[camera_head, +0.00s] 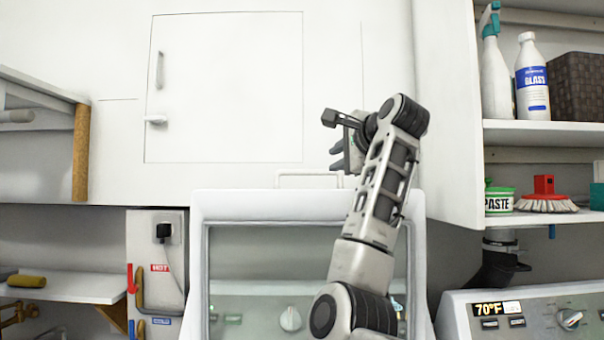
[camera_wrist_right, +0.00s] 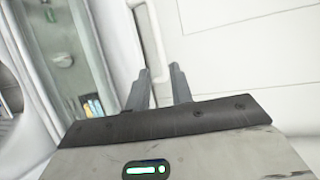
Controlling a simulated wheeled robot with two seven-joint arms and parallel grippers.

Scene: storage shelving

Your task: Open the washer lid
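The washer lid (camera_head: 198,262) stands raised in the lower middle of the head view, a white frame around a clear pane. Its thin white handle (camera_head: 296,173) sticks out from the top edge. My right gripper (camera_head: 334,157) is just above the handle's right end. In the right wrist view its two fingers (camera_wrist_right: 158,75) are apart, and the white handle (camera_wrist_right: 147,35) runs down into the space between them. I cannot tell whether they touch it. The lid's frame (camera_wrist_right: 103,65) is left of the fingers there. My left gripper is not in view.
A white wall cabinet (camera_head: 225,90) is behind my right arm. Shelves at right hold a spray bottle (camera_head: 494,75), a glass cleaner bottle (camera_head: 532,80) and a brush (camera_head: 545,200). A second machine's control panel (camera_head: 540,315) is at lower right. A wooden-ended shelf (camera_head: 80,150) is at left.

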